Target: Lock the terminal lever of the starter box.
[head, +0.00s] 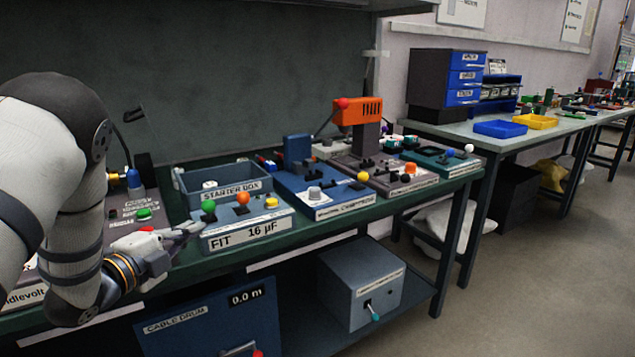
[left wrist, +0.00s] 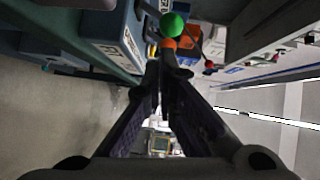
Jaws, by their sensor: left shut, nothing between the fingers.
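The starter box (head: 245,232) is a grey-blue unit on the green bench, with a "FIT 16 µF" label on its front. On top are a dark green knob (head: 208,207) at the left, an orange knob (head: 243,198) in the middle and a yellow knob (head: 271,203) at the right. Which knob belongs to the terminal lever I cannot tell. My left gripper (head: 197,228) is shut and empty at the box's front left, just below the green knob. In the left wrist view, the green knob (left wrist: 172,24) and orange knob (left wrist: 170,43) show beyond the fingertips (left wrist: 166,68); contact is unclear.
An open blue-grey tray (head: 224,178) stands behind the box. A panel with a green button (head: 144,214) is at the left. A blue unit with a white knob (head: 315,194) stands to the right, beside an orange-topped press (head: 358,112). The cable drum (head: 210,320) is below.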

